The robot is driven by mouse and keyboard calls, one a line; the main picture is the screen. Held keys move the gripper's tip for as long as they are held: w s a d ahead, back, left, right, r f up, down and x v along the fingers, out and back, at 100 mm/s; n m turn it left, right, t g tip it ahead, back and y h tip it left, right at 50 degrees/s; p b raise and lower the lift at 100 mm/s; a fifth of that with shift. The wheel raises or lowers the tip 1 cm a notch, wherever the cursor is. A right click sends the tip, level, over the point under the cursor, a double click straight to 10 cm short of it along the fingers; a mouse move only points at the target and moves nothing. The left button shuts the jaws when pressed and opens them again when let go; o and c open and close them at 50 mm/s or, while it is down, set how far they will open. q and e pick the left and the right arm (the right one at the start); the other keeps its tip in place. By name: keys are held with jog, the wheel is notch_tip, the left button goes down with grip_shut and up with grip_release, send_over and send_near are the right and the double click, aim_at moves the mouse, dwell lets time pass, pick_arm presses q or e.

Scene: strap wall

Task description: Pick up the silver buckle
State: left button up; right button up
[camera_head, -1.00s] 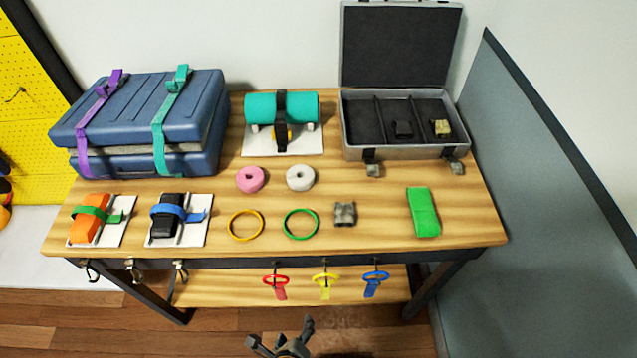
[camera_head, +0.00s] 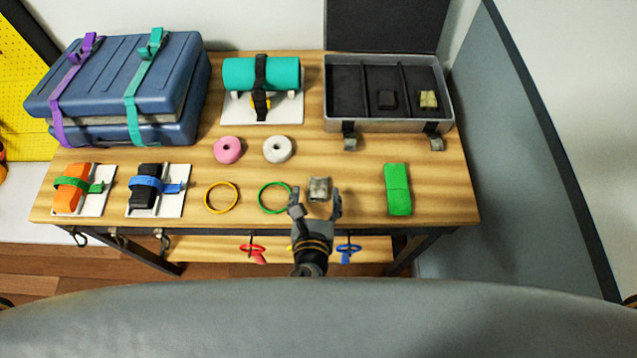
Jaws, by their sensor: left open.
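The silver buckle (camera_head: 319,188) is a small grey metal piece lying on the wooden table near its front edge, right of the green ring. My left gripper (camera_head: 317,204) is open at the table's front edge, just in front of the buckle. Its fingertips point at the buckle, one to its lower left and one to its right. The lower part of the buckle is close to the fingers, and I cannot tell whether they touch it. My right gripper is not in view.
A green ring (camera_head: 275,184) lies just left of the buckle, and a green folded strap (camera_head: 397,189) lies to the right. An open grey case (camera_head: 388,126) stands behind. Coloured straps hang below the front edge. A grey panel (camera_head: 510,150) stands at the right.

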aim_at(318, 186)
pick_arm(q)
jog(key=x, duration=0.5)
jog(key=shift+d+f+p, duration=0.1)
jog(key=shift+f+p, duration=0.25)
jog(key=shift+f, duration=0.05)
jog(key=shift+s, duration=0.15)
jog(key=c, duration=1.3)
jog(key=shift+r, duration=0.1)
